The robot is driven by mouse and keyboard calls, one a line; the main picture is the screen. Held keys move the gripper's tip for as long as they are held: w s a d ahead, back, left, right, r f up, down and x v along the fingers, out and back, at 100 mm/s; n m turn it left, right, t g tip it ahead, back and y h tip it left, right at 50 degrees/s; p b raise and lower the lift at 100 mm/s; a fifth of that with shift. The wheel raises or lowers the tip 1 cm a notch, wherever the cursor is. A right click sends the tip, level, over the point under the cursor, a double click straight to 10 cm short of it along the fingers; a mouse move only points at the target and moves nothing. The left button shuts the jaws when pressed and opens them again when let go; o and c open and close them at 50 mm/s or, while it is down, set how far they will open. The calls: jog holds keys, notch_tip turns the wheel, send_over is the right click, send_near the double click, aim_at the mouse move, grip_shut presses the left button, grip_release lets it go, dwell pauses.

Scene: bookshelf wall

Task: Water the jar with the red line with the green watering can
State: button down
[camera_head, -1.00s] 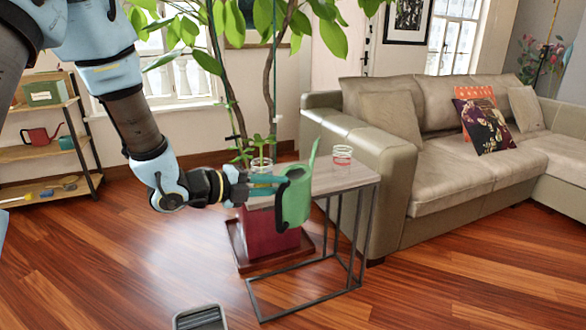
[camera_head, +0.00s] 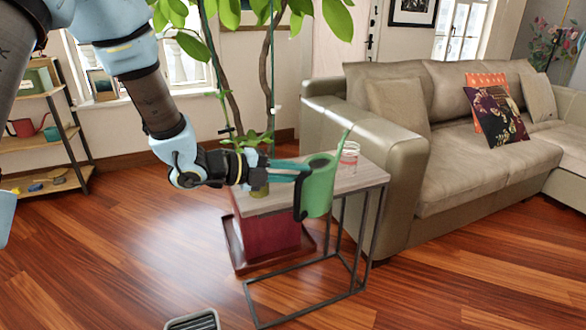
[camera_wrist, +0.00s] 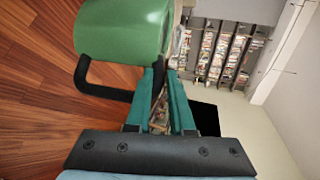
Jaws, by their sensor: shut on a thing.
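The green watering can (camera_head: 318,187) is held in front of the side table, its spout pointing up and to the right. My gripper (camera_head: 300,170) is shut on the can's black handle; the can's green body (camera_wrist: 125,28) and handle (camera_wrist: 104,90) also show in the wrist view. The jar with the red line (camera_head: 349,158) stands upright on the far right part of the table, just right of the spout and partly behind it. Another jar with a plant (camera_head: 257,180) stands on the table's left part, partly behind my arm.
The side table (camera_head: 355,180) has a thin metal frame. A red planter (camera_head: 270,235) with a tall plant stands behind it. A beige sofa (camera_head: 410,200) is close on the right. A shelf (camera_head: 40,140) with a red watering can (camera_head: 27,127) is at the left. The front floor is mostly clear.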

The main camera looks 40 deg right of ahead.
aim_at(318, 167)
jog(key=shift+n+y, duration=0.3)
jog(key=shift+y, duration=0.2)
jog(key=d+p, duration=0.1)
jog(key=d, duration=0.1)
jog(key=w+d+p, duration=0.1)
jog(key=d+p, duration=0.1)
jog(key=shift+w+f, duration=0.15)
jog(key=shift+f, duration=0.05)
jog(key=shift+r+p, duration=0.15)
jog(key=shift+p, duration=0.7)
jog(key=shift+y, duration=0.3)
jog(key=shift+p, duration=0.3)
jog(key=shift+r, duration=0.1)
jog(key=shift+w+d+r+n+y+p, duration=0.15)
jog(key=shift+r+p, duration=0.3)
jog(key=shift+p, duration=0.5)
jog(key=shift+s+d+r+n+y+p, duration=0.2)
jog(key=shift+r+p, duration=0.25)
jog(key=shift+p, duration=0.45)
jog(key=shift+r, duration=0.1)
jog(key=shift+w+r+p, duration=0.2)
jog(key=shift+r+p, duration=0.2)
jog(key=shift+p, duration=0.4)
jog(key=shift+f, duration=0.1)
